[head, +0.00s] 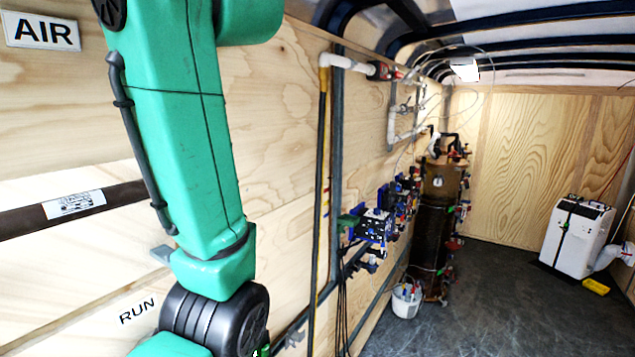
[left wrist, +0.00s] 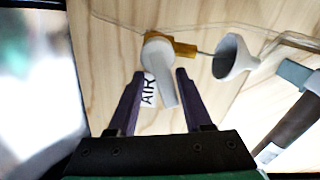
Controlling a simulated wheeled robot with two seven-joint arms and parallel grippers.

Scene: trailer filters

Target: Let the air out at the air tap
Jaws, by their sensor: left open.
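The air tap shows in the left wrist view, with a brass-coloured body (left wrist: 186,50) and a pale grey lever (left wrist: 166,88) on the plywood wall. A white flared cup (left wrist: 232,58) is beside it on the right. My left gripper (left wrist: 160,74) is open, its two dark fingers pointing at the tap. The lever shows between the fingers, apparently touching neither; its depth is hard to tell. The AIR sign (left wrist: 148,90) is partly hidden behind the left finger and lever. It also shows at the head view's upper left (head: 42,32). My right gripper is not in view.
A dark pipe (head: 122,195) with a white sticker runs along the wall above the RUN marking (head: 137,311). Valves (head: 375,225) and a tall brown tank (head: 433,230) stand farther back. A white machine (head: 575,238) is at right. The dark floor between is mostly clear.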

